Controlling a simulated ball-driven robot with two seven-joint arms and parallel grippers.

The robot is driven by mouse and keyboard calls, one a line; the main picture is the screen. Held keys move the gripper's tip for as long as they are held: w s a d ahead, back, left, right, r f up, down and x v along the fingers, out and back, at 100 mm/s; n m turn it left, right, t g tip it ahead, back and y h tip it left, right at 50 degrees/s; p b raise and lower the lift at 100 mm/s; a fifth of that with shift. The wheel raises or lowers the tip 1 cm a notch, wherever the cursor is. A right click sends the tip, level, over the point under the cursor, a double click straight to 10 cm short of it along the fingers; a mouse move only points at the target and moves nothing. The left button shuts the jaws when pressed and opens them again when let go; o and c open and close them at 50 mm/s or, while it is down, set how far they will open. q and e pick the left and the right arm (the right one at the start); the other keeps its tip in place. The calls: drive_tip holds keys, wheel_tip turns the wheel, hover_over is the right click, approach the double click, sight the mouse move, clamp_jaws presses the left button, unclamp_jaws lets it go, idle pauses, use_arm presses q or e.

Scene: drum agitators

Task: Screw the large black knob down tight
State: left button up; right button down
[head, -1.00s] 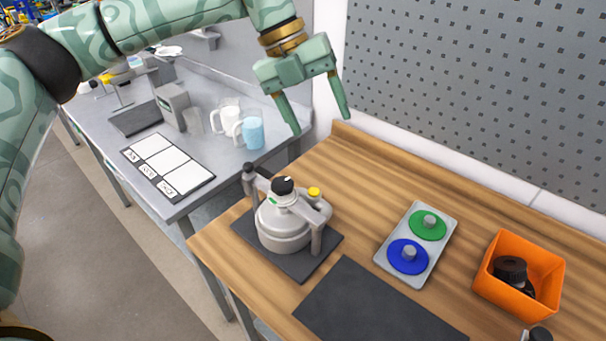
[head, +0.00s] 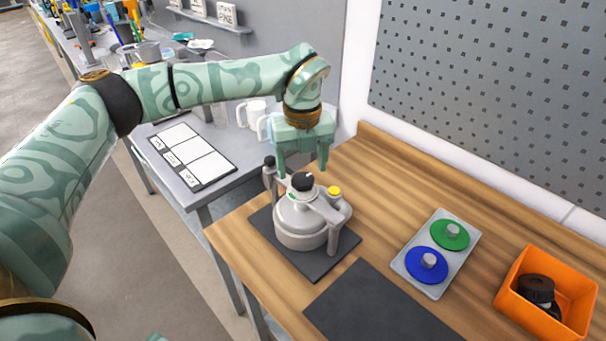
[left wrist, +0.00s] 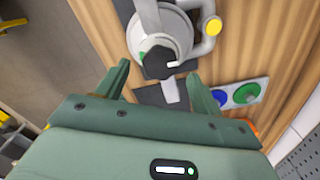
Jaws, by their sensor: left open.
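The large black knob (head: 302,181), with a white mark, sits on top of a pale grey round vessel (head: 298,237) with a clamp bar across its lid. In the left wrist view the knob (left wrist: 157,63) shows just beyond and between the fingertips. My left gripper (head: 302,173) points down above the vessel, its fingers open and empty, close behind the knob in the head view. I see no contact; the exact gap is unclear. A smaller black knob (head: 269,161) and a yellow knob (head: 334,191) stand at the bar's ends. My right gripper is out of view.
The vessel stands on a dark mat (head: 340,256) on the wooden bench. To the right are a grey tray (head: 411,270) with green and blue discs and an orange bin (head: 509,302) holding black parts. A bare dark mat (head: 365,310) lies in front.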

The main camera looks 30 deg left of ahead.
sight(303, 181)
use_arm(q)
drive_tip(key=shift+f, duration=1.45)
drive_tip(key=c, duration=1)
drive_tip(key=shift+r, duration=0.1)
